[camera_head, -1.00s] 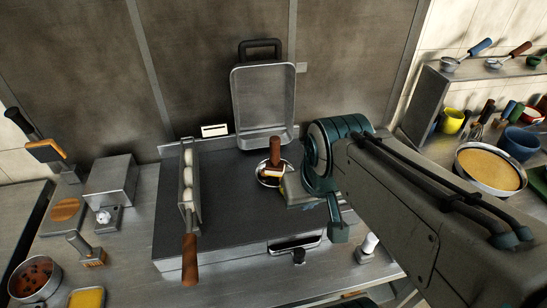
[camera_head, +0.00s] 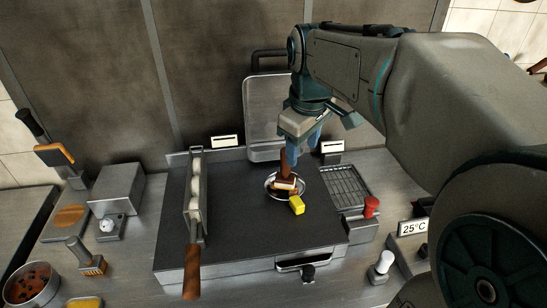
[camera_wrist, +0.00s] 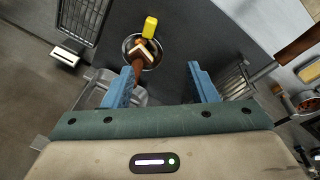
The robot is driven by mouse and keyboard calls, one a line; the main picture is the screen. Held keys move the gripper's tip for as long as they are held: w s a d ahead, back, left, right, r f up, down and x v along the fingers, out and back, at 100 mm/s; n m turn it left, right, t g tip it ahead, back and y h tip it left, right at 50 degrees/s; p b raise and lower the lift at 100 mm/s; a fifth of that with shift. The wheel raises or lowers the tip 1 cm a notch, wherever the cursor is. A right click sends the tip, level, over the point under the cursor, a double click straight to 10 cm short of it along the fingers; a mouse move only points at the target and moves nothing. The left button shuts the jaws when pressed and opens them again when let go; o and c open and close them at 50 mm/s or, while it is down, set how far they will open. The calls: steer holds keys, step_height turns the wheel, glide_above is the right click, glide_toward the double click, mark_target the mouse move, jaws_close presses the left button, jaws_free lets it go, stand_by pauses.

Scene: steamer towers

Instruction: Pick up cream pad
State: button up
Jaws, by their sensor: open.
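The cream pad (camera_head: 287,184) seems to be the small pale slab resting in a round metal dish (camera_head: 270,193) on the dark griddle. Brown pieces lie against it, and a brown upright handle-like piece (camera_head: 284,160) stands just behind it. A yellow block (camera_head: 297,206) sits at the dish's front right edge. The pad also shows in the wrist view (camera_wrist: 151,49), with the dish around it. My gripper (camera_head: 312,146) is open and empty, above and behind the dish. In the wrist view its blue fingers (camera_wrist: 163,82) are apart, with the dish beyond the left finger.
A long holder of white balls with a wooden handle (camera_head: 193,270) lies on the griddle's left. A wire rack (camera_head: 347,187) and a red knob (camera_head: 371,205) are at the right. A metal tray (camera_head: 264,108) stands upright behind. The griddle's middle (camera_head: 235,215) is clear.

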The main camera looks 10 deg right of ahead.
steer(key=w+n+b, duration=0.1)
steer(key=w+n, duration=0.2)
steer(key=w, duration=0.2)
steer(key=w+f+n+g+b, duration=0.1)
steer(key=w+n, duration=0.2)
steer(key=w, duration=0.2)
steer(key=w+f+n+g+b, duration=0.1)
steer(key=w+n+b, duration=0.1)
steer(key=w, duration=0.3)
steer(key=shift+d+f+n, duration=0.2)
steer(key=shift+d+n, duration=0.05)
steer(key=shift+n, duration=0.25)
glide_above(286, 168)
steer(key=w, duration=0.1)
steer(key=f, duration=0.7)
steer(key=shift+w+d+f+b, duration=0.2)
steer(key=shift+f+b, duration=0.1)
steer(key=shift+f, duration=0.1)
steer(key=shift+a+f, duration=0.15)
steer(key=shift+f, duration=2.7)
jaws_close()
